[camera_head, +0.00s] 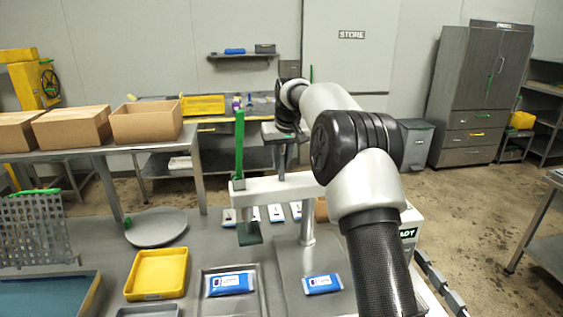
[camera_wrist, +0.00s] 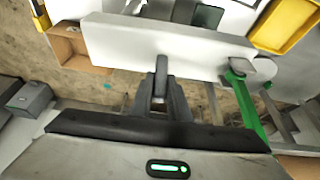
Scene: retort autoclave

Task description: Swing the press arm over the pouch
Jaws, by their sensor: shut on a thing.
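The white press arm (camera_head: 272,190) is a level beam reaching left from an upright post (camera_head: 308,222). A green handle (camera_head: 239,145) stands on its left end, with a dark green pad (camera_head: 249,234) hanging below. A blue and white pouch (camera_head: 323,284) lies flat on a grey plate at the post's front; the pad is left of and behind it. Another such pouch (camera_head: 230,284) lies in a grey tray. My gripper (camera_head: 281,168) is at the beam's far side, mid-length, shut on it, apart from the handle. The wrist view shows my fingers (camera_wrist: 161,82) against the beam (camera_wrist: 150,48); their exact grip is partly hidden.
A yellow tray (camera_head: 157,273) and round grey plate (camera_head: 156,227) are at left on the bench. Several small pouches (camera_head: 276,212) lie behind the beam. A perforated rack (camera_head: 37,228) stands far left. Cardboard boxes (camera_head: 147,121) sit on a side table.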

